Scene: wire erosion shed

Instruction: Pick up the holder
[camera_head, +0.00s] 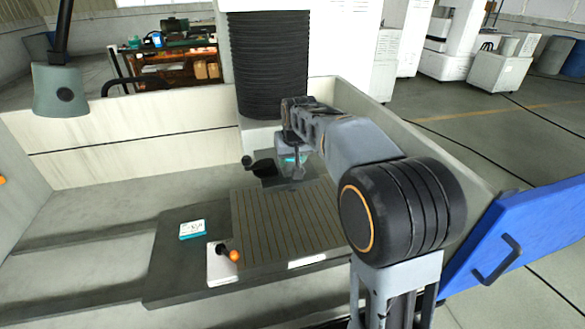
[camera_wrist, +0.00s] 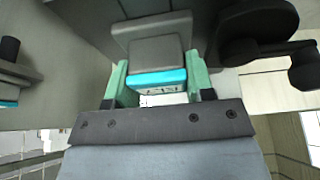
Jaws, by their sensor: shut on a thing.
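The holder (camera_wrist: 155,48) is a grey block with a bright cyan, labelled strip on its near side. It fills the space between the two green fingers of my gripper (camera_wrist: 157,66) in the wrist view. My gripper is shut on it, one finger on each side. In the head view my gripper (camera_head: 294,160) is beyond the far edge of the slotted table, and a bit of cyan shows beside it. My wrist hides most of the holder there. I cannot tell whether the holder still touches what is under it.
A slotted table (camera_head: 285,222) lies before my arm, with an orange-knobbed lever (camera_head: 234,256) and a cyan-edged card (camera_head: 192,229) at its left. A black crank (camera_head: 262,167) is close left of my gripper. A black bellows column (camera_head: 268,65) stands behind. A blue door (camera_head: 520,240) is at right.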

